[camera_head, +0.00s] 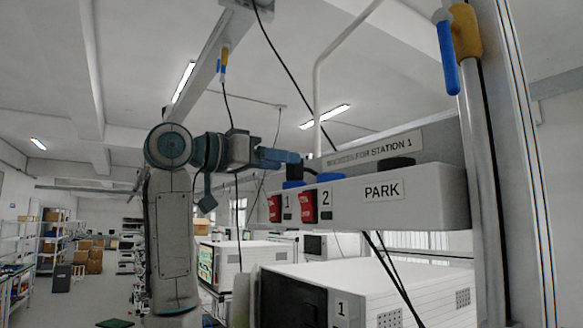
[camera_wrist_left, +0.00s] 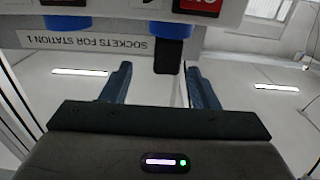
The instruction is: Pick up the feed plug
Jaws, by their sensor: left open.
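A plug with a black body and a blue collar (camera_wrist_left: 167,52), likely the feed plug, sits at the socket box in the left wrist view. There it appears between my two fingers, a little beyond their tips, and I cannot tell whether they touch it. My left gripper (camera_head: 292,157) is open, just above the blue collar at socket 1 (camera_head: 293,184) in the head view. Its fingers also show in the left wrist view (camera_wrist_left: 160,84). My right gripper is not in view.
The white socket box (camera_head: 430,196) has red switches (camera_head: 275,208), a second blue socket (camera_head: 330,177) and a black piece at PARK (camera_head: 397,163). A sign panel (camera_head: 375,148) stands behind. A post (camera_head: 478,130) rises at right. Blue-and-yellow handles hang overhead (camera_head: 223,62).

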